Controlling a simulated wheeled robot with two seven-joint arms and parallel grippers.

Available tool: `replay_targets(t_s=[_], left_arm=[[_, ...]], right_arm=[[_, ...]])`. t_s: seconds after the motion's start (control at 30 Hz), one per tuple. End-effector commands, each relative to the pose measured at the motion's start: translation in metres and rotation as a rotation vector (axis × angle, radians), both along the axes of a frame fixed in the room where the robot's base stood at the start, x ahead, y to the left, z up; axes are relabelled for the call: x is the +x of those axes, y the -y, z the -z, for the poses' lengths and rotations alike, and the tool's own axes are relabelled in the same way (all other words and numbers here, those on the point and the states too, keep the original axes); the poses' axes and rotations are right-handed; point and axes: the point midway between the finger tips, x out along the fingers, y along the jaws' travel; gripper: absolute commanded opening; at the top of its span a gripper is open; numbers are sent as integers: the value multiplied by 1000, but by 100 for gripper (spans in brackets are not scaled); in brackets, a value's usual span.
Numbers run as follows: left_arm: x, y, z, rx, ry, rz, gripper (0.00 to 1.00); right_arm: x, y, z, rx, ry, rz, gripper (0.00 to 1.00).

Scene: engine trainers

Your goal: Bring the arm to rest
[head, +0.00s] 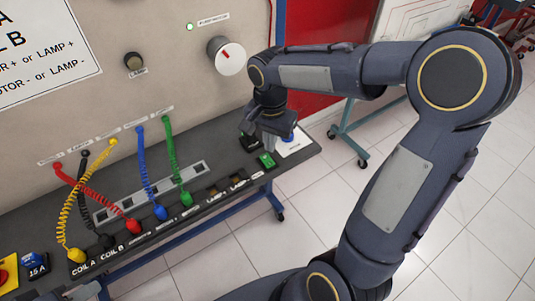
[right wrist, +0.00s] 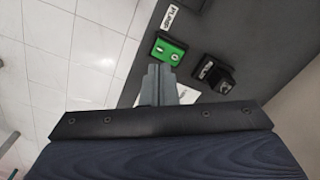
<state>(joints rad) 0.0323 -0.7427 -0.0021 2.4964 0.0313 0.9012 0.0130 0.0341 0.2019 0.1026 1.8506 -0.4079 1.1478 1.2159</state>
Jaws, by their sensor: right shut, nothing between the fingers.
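My right arm reaches in from the lower right of the head view and bends over the bench end. Its gripper (head: 268,142) hangs fingers down over the right end of the bench, near a green rocker switch (head: 266,160). In the right wrist view the grey fingers (right wrist: 160,78) are together with nothing between them. The green switch (right wrist: 168,51) lies just beyond the fingertips there, with a black switch block (right wrist: 214,72) to its right. Whether the fingers touch anything cannot be told. A grey piece at the lower left edge of the head view may be my left gripper (head: 84,291), mostly cut off.
The trainer panel (head: 165,72) stands behind the bench (head: 220,207), with a white red-marked dial (head: 226,56). Coloured coiled leads, such as the green one (head: 174,155), hang to plugs along the bench. Tiled floor (head: 290,235) is open.

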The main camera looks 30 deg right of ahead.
Motion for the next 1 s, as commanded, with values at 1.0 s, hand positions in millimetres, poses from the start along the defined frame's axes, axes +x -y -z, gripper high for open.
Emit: replay_targets(t_s=[1.0], left_arm=[[0, 0, -9, 0, 0, 0, 36]], right_arm=[[-80, -6, -47, 109, 209, -324, 0]])
